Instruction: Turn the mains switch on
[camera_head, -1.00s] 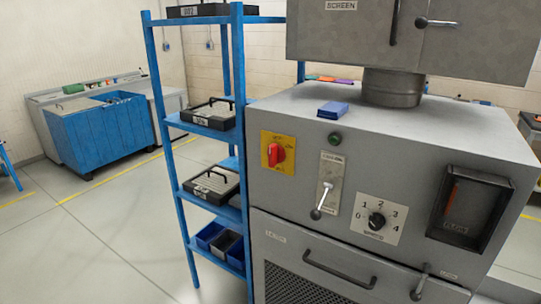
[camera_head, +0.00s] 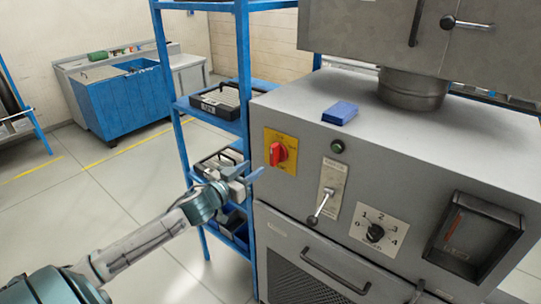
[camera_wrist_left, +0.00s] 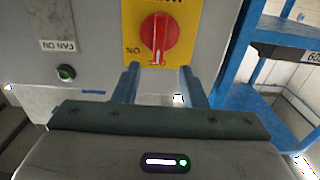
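The mains switch is a red rotary knob (camera_head: 278,153) on a yellow plate (camera_head: 288,138) at the left of the grey machine's front. The knob's grip stands roughly upright. In the left wrist view, which looks upside down, the red knob (camera_wrist_left: 158,36) shows just beyond the fingers, with an "ON" label to its left. My left gripper (camera_head: 243,167) is in front of the plate, lower and to the left of the knob in the head view. Its two fingers (camera_wrist_left: 160,78) are open, with nothing between them, apart from the knob. My right gripper is not in view.
A blue shelf rack (camera_head: 243,70) with black cases stands close behind my left gripper. A blue block (camera_head: 340,112) lies on the machine.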

